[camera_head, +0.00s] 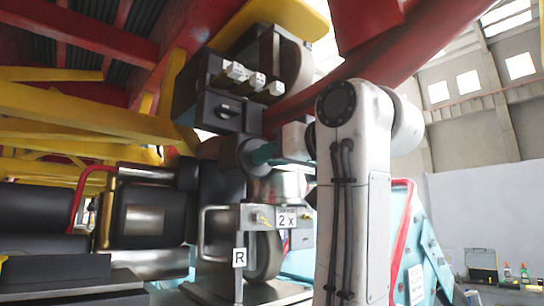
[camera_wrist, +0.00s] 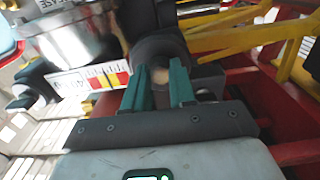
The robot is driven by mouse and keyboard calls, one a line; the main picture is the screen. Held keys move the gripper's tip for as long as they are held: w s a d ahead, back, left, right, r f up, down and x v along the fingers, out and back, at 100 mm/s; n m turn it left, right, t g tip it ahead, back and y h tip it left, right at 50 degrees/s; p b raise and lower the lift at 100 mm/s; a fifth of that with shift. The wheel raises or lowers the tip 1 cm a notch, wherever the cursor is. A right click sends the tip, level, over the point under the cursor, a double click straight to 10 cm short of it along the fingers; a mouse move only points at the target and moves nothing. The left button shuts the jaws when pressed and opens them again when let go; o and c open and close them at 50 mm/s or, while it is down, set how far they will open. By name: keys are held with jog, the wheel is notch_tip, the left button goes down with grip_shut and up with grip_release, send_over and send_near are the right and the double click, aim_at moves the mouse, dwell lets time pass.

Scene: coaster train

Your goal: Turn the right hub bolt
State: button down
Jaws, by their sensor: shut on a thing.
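My gripper (camera_head: 264,153) has teal fingers and reaches left to a dark round hub (camera_head: 237,150) on the train's wheel assembly. In the wrist view my gripper (camera_wrist: 161,74) has its two fingers on either side of a small rounded tan piece, which I take for the hub bolt (camera_wrist: 164,78). The fingers are shut on it. The dark cylindrical hub (camera_wrist: 158,48) is just beyond the fingertips. In the head view the bolt is hidden behind the hub and fingers.
A wheel (camera_head: 264,256) stands below, by a sign reading "2 x" (camera_head: 286,217) and an "R" plate (camera_head: 239,257). Dark blocks with pale bolt ends (camera_head: 257,80) are above. Red track (camera_head: 390,45) and yellow beams (camera_head: 80,110) crowd overhead. A light blue frame (camera_head: 425,245) is at right.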

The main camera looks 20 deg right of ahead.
jog(key=shift+f, duration=0.15)
jog(key=c, duration=0.9)
grip_release()
jog(key=b+v, duration=0.4)
jog(key=v, duration=0.6)
jog(key=shift+s+d, duration=0.15)
jog(key=shift+s, duration=0.25)
